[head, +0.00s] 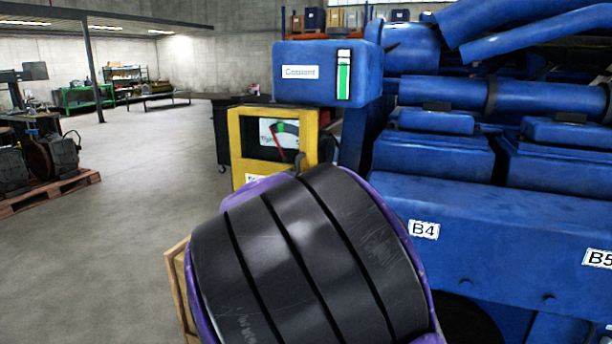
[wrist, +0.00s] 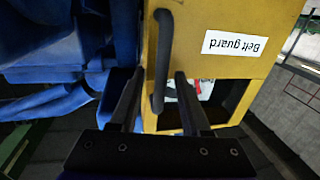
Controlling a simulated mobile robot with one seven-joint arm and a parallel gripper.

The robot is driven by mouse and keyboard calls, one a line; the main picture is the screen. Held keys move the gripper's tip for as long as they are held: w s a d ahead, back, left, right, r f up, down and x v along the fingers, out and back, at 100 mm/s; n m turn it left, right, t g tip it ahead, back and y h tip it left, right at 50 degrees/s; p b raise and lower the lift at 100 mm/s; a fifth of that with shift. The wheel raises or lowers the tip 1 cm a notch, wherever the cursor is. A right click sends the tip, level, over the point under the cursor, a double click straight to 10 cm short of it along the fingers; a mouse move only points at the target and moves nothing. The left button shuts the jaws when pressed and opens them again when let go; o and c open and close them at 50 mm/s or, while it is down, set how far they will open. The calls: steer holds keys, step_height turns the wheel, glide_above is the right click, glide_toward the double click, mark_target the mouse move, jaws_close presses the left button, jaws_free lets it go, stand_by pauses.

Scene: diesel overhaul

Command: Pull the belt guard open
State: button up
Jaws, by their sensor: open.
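The yellow belt guard (head: 240,145) stands at the end of the blue engine in the head view, partly hidden by my arm. In the wrist view the guard (wrist: 225,15) fills the upper middle and bears an upside-down "Belt guard" label (wrist: 235,43). A black bar handle (wrist: 162,45) runs along its face beside the label. My gripper (wrist: 158,76) is open, with one finger on each side of the handle's lower part. I cannot tell whether either finger touches it. My gripper is hidden in the head view.
A gauge (head: 279,138) shows through the guard's opening. A blue coolant tank (head: 310,75) sits above it. The blue engine (head: 520,210) fills the right side. A wooden crate (head: 177,285) is partly hidden low beside my arm.

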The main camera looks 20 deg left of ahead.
jaws_close()
stand_by(1.4)
